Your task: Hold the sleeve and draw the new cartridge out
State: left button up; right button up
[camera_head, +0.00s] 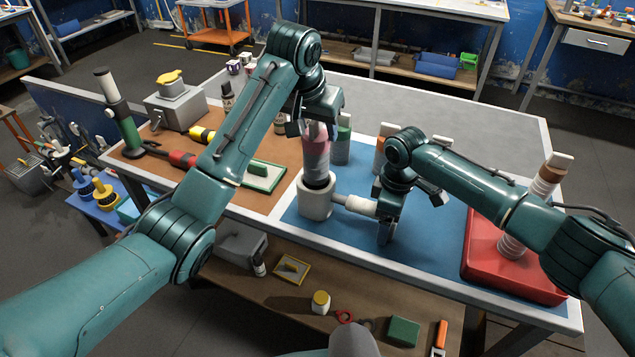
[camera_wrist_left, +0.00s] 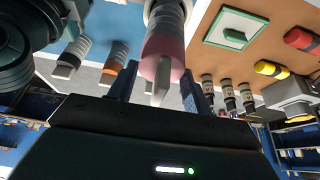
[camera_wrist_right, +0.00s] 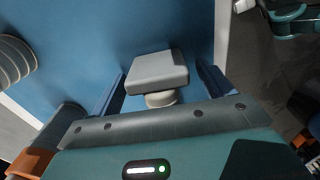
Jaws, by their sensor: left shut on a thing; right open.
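The new cartridge (camera_head: 317,158), with a pink band over a grey ribbed body, stands upright. Its lower end is at the dark mouth of the white sleeve (camera_head: 316,203); how deep it sits inside is hidden. My left gripper (camera_head: 315,128) is shut on the cartridge's top from above. In the left wrist view the pink band (camera_wrist_left: 162,55) and a pale tab show between its fingers (camera_wrist_left: 160,88). A white side handle (camera_head: 355,204) sticks out right from the sleeve. My right gripper (camera_head: 386,218) is open around its end, a grey block (camera_wrist_right: 158,72) between the fingers (camera_wrist_right: 160,90).
Green-banded (camera_head: 342,145) and orange-banded (camera_head: 380,155) cartridges stand behind on the blue mat (camera_head: 330,232). A red tray (camera_head: 490,268) with a brown-banded cartridge (camera_head: 547,182) is at right, under my right arm.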

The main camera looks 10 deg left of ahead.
notch_tip(320, 180, up, 11)
dwell(0.3)
dwell(0.4)
